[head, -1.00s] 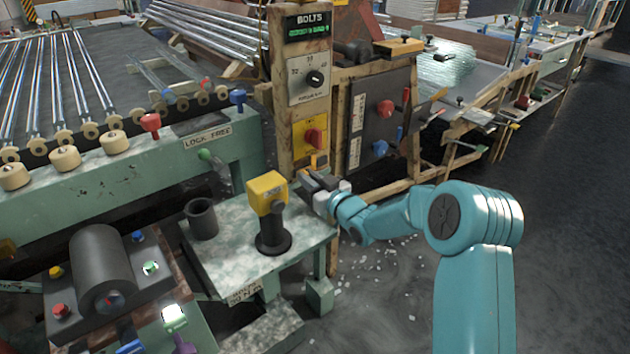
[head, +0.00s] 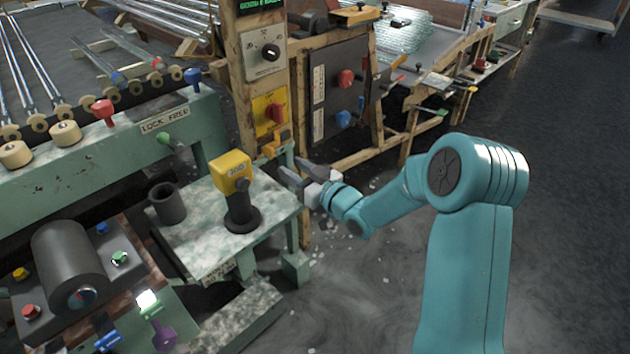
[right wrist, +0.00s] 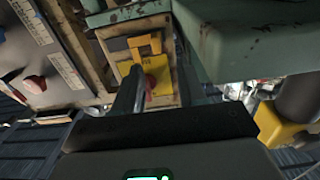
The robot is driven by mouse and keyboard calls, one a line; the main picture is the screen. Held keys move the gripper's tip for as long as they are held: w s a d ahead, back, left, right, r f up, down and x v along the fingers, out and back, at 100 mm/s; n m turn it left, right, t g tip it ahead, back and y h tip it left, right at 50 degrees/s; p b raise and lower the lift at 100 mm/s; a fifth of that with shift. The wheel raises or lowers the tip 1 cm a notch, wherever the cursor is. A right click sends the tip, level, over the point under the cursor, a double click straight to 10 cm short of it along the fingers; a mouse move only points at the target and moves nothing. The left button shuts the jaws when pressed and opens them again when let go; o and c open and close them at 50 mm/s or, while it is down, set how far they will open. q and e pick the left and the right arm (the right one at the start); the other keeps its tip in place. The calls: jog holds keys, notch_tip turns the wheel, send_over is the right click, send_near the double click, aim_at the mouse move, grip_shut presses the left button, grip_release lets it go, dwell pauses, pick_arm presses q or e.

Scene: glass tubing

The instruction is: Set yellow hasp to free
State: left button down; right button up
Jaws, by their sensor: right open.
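The yellow hasp (head: 275,146) is on the wooden post, just below a yellow panel with a red knob (head: 276,112). It also shows in the right wrist view (right wrist: 146,44), at the top centre, beyond my fingers. My right gripper (head: 289,168) is open and empty, a little below and to the right of the hasp, apart from it. In the right wrist view the right gripper (right wrist: 158,78) points toward the panel, and its fingers partly cover the panel. I cannot read the hasp's setting. My left gripper is not in view.
A green beam carries a LOCK FREE label (head: 165,119) with a green lever (head: 163,138) below. A yellow-headed device (head: 233,170) and a dark cup (head: 167,203) stand on the speckled table (head: 205,245). A dark panel (head: 335,95) with red and blue knobs is right of the post.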

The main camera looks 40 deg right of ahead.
jog(key=s, duration=0.7)
jog(key=shift+s+d, duration=0.3)
jog(key=shift+s, duration=0.1)
